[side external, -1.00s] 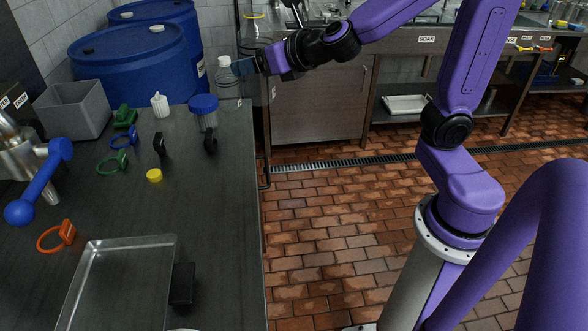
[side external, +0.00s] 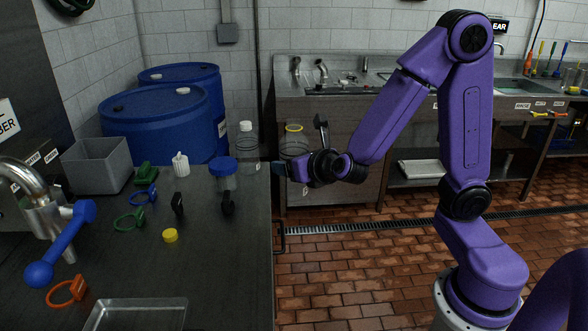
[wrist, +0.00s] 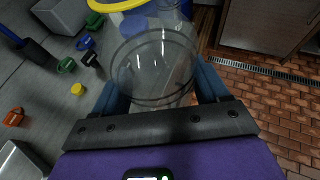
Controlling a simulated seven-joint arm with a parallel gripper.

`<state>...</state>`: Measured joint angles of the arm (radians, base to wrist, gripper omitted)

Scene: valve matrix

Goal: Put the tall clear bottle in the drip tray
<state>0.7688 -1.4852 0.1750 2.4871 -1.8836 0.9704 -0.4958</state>
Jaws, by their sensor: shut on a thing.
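My gripper (side external: 284,172) is shut on a clear bottle (side external: 296,145) with a yellow rim, just right of the bench's right edge. In the wrist view the clear bottle (wrist: 155,72) is between the fingers of my gripper (wrist: 160,95); its yellow rim is at the top left. It looks empty and roughly upright. The metal drip tray (side external: 130,303) lies at the front of the bench, partly cut off; a corner of the drip tray (wrist: 16,158) shows in the wrist view.
A blue-lidded jar (side external: 222,175), a black item (side external: 178,204), a yellow cap (side external: 170,236) and coloured rings stand between my gripper and the tray. A blue-handled tap (side external: 62,240) and a grey bin (side external: 98,165) are at left. The bench's right front is clear.

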